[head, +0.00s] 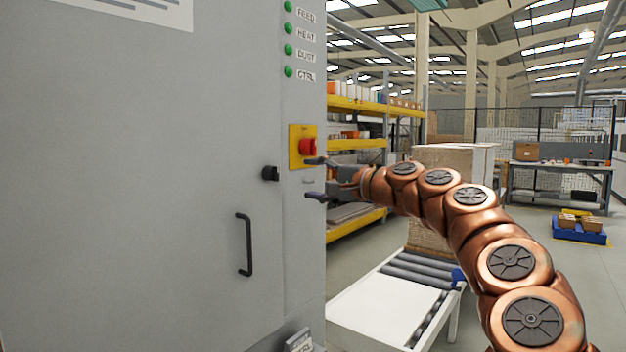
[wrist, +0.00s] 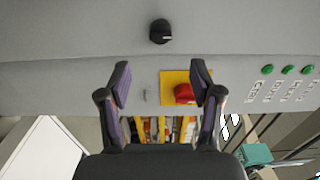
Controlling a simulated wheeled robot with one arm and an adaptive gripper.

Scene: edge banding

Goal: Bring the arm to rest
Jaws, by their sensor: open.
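My copper-coloured arm (head: 507,262) reaches from the lower right of the head view towards the grey cabinet (head: 130,180). My gripper (head: 313,178) is open and empty, close to the cabinet's right edge. In the wrist view its two fingers (wrist: 160,88) stand wide apart. A red switch on a yellow plate (head: 308,147) is just above the gripper in the head view. The red switch also shows between the fingers in the wrist view (wrist: 184,94), nearer the right finger. I cannot tell whether a finger touches the plate.
A black knob (head: 270,173) and a black door handle (head: 244,244) stick out of the cabinet. Several green lamps (head: 288,40) are above. A roller conveyor (head: 395,295) stands below my arm, with a pale stack (head: 450,165) behind it.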

